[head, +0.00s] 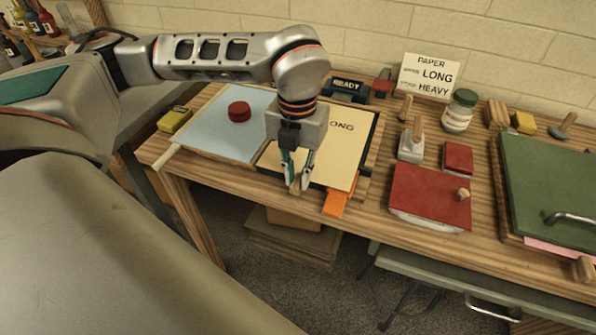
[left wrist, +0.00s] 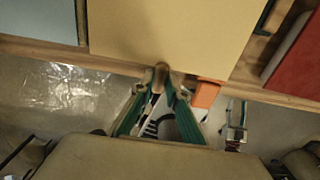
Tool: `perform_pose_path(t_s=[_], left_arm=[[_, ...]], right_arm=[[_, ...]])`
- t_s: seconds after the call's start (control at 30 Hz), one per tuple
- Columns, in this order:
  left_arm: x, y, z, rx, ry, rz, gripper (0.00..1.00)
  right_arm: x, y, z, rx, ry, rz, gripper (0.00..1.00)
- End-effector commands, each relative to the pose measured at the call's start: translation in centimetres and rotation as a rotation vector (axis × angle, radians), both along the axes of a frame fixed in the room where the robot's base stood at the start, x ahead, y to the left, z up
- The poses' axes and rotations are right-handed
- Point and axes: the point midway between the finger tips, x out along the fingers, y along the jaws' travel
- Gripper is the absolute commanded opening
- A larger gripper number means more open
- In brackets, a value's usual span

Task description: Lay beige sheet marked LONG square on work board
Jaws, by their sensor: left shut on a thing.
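The beige sheet (head: 340,152) lies over a dark green board (head: 371,128); the letters "ONG" show, with the rest of the word behind my gripper. Dark green shows along its right edge and at its front left. The sheet also fills the top middle of the left wrist view (left wrist: 175,30). My left gripper (head: 295,186) points down at the sheet's front edge. Its fingertips (left wrist: 161,82) are shut on a small wooden peg (left wrist: 161,70) at that edge. Whether the peg is fixed to the sheet or the board, I cannot tell. My right gripper is not in view.
A pale blue sheet (head: 215,130) with a red round weight (head: 239,111) lies at left. An orange strip (head: 337,202) juts over the table's front edge. A red block (head: 428,196), a jar (head: 460,110) and a green board (head: 550,185) stand at right. A card (head: 428,75) reads PAPER, LONG, HEAVY.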

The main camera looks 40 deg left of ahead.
Motion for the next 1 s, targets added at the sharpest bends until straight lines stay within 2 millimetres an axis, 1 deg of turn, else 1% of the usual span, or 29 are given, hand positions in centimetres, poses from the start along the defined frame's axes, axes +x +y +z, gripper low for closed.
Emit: perform_pose_path(t_s=[0.2, 0.23, 0.3, 0.57, 0.6, 0.63, 1.0], left_arm=[[0.01, 0.0, 0.02, 0.0, -0.001, 0.0, 0.05], [0.01, 0.0, 0.02, 0.0, -0.001, 0.0, 0.17], [0.01, 0.0, 0.02, 0.0, -0.001, 0.0, 0.34], [0.01, 0.0, 0.01, 0.0, -0.001, 0.0, 0.34], [0.01, 0.0, 0.01, 0.0, -0.001, 0.0, 0.45], [0.01, 0.0, 0.01, 0.0, -0.001, 0.0, 0.51], [0.01, 0.0, 0.01, 0.0, -0.001, 0.0, 0.51]], right_arm=[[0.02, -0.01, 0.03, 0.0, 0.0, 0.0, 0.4], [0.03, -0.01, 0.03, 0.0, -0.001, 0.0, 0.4], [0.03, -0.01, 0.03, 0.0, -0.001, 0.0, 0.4], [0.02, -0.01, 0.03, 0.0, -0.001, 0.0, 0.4], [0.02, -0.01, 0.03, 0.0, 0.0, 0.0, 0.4], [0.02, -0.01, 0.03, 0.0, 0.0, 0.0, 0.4], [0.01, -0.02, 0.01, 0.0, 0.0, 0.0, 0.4]])
